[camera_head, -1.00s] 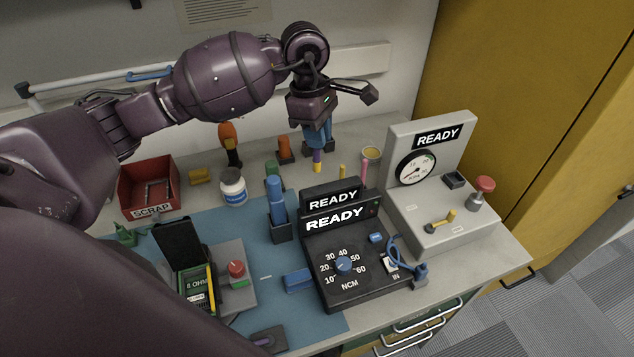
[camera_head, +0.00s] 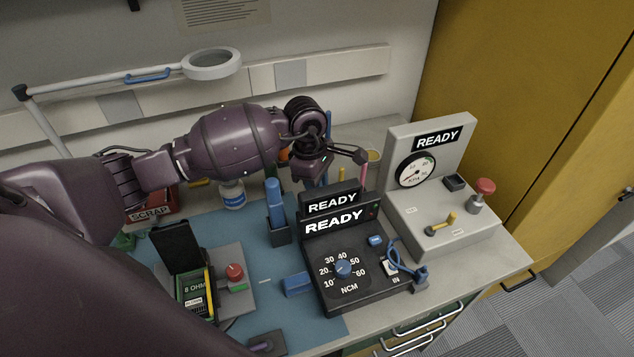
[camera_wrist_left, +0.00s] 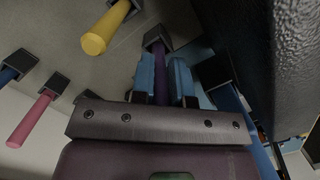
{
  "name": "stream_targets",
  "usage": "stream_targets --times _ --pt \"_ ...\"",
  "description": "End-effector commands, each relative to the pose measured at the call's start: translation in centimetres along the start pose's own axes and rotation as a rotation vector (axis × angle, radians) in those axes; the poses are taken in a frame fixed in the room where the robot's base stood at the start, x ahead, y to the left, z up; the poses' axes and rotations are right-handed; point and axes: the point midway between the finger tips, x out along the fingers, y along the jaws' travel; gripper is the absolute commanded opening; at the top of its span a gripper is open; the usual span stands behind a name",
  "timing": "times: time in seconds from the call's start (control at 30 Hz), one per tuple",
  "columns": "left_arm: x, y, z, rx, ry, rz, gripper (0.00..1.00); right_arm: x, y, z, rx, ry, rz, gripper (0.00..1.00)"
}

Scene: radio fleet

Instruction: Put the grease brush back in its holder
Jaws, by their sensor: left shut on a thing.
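The grease brush, seen as a purple handle (camera_wrist_left: 160,82), is between the blue fingers of my left gripper (camera_wrist_left: 163,88) in the left wrist view. The gripper is shut on it. The brush's far end meets a black square block (camera_wrist_left: 158,38), which looks like its holder; I cannot tell how deep it sits. In the head view my left gripper (camera_head: 316,182) is low behind the black READY box, and the brush and holder are mostly hidden there. My right gripper is not in view.
Handles in black sockets stand close by: yellow (camera_wrist_left: 95,43), pink (camera_wrist_left: 30,120) and blue (camera_wrist_left: 10,72). The black READY box (camera_head: 350,285) is in front of the gripper; a grey gauge box (camera_head: 440,225) is right. A white bottle (camera_head: 232,195) stands left.

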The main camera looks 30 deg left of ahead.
Motion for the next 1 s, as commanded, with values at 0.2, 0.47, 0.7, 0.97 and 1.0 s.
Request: stream_targets --times 0.2,0.47,0.7,0.97,1.0 --pt "-0.1 0.0 0.0 0.0 0.0 0.001 0.0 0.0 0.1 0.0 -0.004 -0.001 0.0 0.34" --pt "0.2 0.0 0.0 0.0 0.0 0.001 0.32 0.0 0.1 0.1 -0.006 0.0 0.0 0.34" --pt "0.2 0.0 0.0 0.0 0.0 0.001 0.41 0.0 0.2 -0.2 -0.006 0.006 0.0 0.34" --pt "-1.0 0.1 0.0 0.0 0.0 0.004 0.41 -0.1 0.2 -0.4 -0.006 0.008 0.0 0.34" --pt "-1.5 0.1 0.0 0.0 0.001 0.004 0.41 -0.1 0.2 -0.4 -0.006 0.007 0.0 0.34"
